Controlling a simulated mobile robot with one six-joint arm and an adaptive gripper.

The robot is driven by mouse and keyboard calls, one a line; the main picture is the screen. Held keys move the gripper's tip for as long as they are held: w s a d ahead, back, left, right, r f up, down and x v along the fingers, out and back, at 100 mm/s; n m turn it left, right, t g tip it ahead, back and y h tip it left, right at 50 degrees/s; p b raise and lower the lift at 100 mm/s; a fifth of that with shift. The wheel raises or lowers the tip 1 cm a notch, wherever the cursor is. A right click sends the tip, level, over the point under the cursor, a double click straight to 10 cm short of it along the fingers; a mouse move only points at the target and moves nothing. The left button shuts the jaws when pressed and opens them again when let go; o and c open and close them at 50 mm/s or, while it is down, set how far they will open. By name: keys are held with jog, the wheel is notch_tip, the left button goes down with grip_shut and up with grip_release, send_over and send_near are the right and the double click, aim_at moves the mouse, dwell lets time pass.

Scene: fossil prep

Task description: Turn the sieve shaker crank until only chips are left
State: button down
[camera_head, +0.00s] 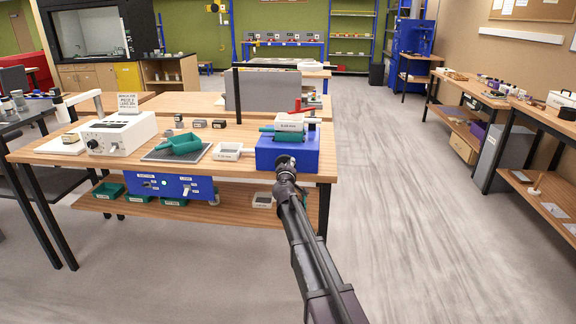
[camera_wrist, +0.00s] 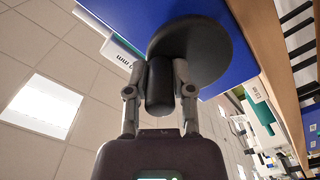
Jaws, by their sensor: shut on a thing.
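The sieve shaker (camera_head: 302,155) is a blue box on the right end of the wooden bench. A labelled white sieve (camera_head: 290,122) with green parts sits on its top, with a red lever above. What lies inside the sieve cannot be seen. My gripper (camera_head: 285,168) is at the front face of the shaker. In the wrist view my gripper (camera_wrist: 160,95) is shut on the black crank handle (camera_wrist: 160,80), one finger on each side. The handle stands out from the round black crank disc (camera_wrist: 205,50) on the blue side.
On the bench (camera_head: 227,175), left of the shaker, are a white labelled tray (camera_head: 227,152), a green scoop (camera_head: 182,144) on a dark mat and a white instrument box (camera_head: 118,133). A grey panel (camera_head: 262,90) stands behind. The floor to the right is clear.

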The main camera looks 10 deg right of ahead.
jog(key=shift+d+f+m, duration=0.2)
jog(key=shift+m, duration=1)
jog(key=shift+c, duration=2.4)
grip_release()
jog(key=v, duration=1.2)
